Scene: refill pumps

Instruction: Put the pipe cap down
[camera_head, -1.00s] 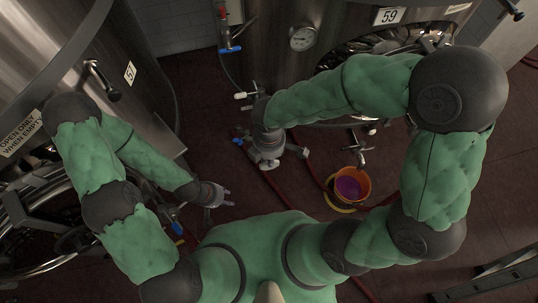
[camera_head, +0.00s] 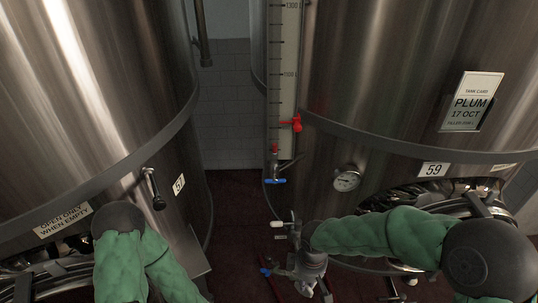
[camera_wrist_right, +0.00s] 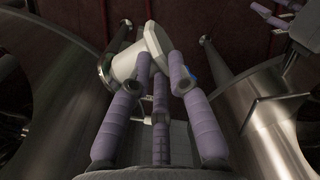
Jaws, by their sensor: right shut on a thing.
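My right gripper (camera_head: 306,280) is low in the head view, beside the tank on the right. In the right wrist view its purple fingers (camera_wrist_right: 160,85) are closed on a pale grey-white piece, which I take to be the pipe cap (camera_wrist_right: 128,66). The fingers hide part of it, and I cannot tell if it touches anything below. In the head view the cap cannot be made out. My left gripper (camera_wrist_right: 273,14) shows small at the top right of the wrist view, its fingers apart and empty. The head view cuts it off.
Steel tank 57 (camera_head: 85,90) stands at left and tank 59 (camera_head: 395,60) at right. A white-handled valve (camera_head: 278,224), a blue-handled valve (camera_head: 275,181) and a gauge (camera_head: 347,179) are near my right gripper. Dark red floor (camera_head: 235,215) shows between the tanks.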

